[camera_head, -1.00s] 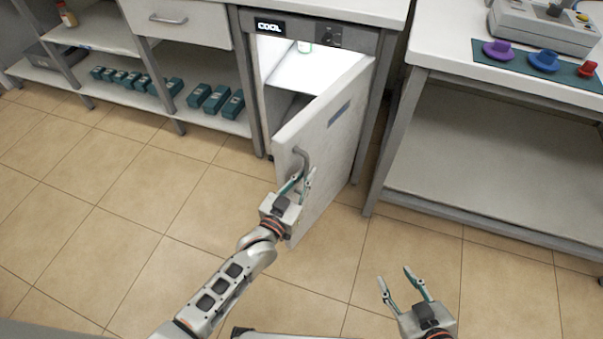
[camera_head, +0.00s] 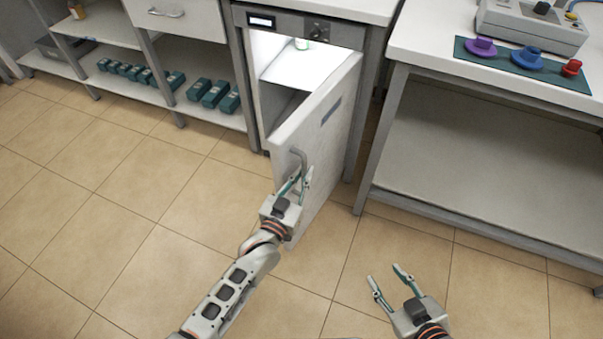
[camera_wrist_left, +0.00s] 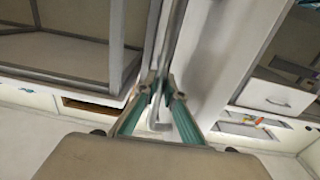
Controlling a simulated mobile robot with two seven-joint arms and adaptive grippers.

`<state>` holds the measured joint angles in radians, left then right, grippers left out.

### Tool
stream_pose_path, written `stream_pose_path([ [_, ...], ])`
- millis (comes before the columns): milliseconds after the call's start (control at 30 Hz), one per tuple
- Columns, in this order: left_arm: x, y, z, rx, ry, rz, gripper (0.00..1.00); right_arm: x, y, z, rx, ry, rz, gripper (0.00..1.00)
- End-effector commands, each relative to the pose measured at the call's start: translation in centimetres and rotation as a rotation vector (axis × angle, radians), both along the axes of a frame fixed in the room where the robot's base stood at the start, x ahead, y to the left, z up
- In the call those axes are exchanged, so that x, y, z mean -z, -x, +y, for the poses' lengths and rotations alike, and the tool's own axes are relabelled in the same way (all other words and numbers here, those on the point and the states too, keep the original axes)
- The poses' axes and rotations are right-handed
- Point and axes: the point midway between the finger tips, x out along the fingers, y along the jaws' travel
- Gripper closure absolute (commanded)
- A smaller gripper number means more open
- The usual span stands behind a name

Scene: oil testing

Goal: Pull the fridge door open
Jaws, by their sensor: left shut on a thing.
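The white fridge door (camera_head: 325,142) stands well open, swung out toward me, and the lit inside of the fridge (camera_head: 287,66) shows behind it. My left gripper (camera_head: 298,178) is shut on the grey door handle (camera_head: 299,155) near the door's free edge. In the left wrist view the handle (camera_wrist_left: 158,118) runs between the two teal fingers (camera_wrist_left: 157,92). My right gripper (camera_head: 388,279) is open and empty over the floor, to the right of the door.
A white workbench (camera_head: 440,52) with a lower shelf (camera_head: 470,150) stands right of the fridge. Shelves with several teal boxes (camera_head: 214,93) stand to the left. The tiled floor (camera_head: 150,210) in front is clear.

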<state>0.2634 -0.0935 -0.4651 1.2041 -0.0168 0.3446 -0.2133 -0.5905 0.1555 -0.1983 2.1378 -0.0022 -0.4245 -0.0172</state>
Motion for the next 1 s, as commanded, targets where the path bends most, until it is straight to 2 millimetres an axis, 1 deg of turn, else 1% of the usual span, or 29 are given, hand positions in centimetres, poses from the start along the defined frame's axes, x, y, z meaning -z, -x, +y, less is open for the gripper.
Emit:
stream_pose_path([
  [33, 1.82, 0.68, 0.22, 0.001, -0.017, 0.027, 1.00, 0.24, 0.08, -0.02, -0.002, 0.001, 0.003, 0.60],
  [600, 1.83, 0.65, 0.12, 0.001, -0.019, 0.028, 1.00, 0.09, -0.05, 0.17, 0.004, -0.006, 0.000, 0.60],
  [633, 1.83, 0.65, 0.12, 0.001, -0.019, 0.028, 0.88, 0.08, -0.06, 0.20, 0.004, -0.006, 0.000, 0.60],
  [667, 1.82, 0.65, 0.12, 0.001, -0.018, 0.027, 0.83, 0.05, -0.08, 0.21, 0.005, -0.006, 0.000, 0.60],
  [1000, 0.92, 0.46, -0.01, 0.000, -0.009, 0.014, 0.83, -0.08, -0.03, 0.15, 0.003, -0.005, -0.001, 0.60],
])
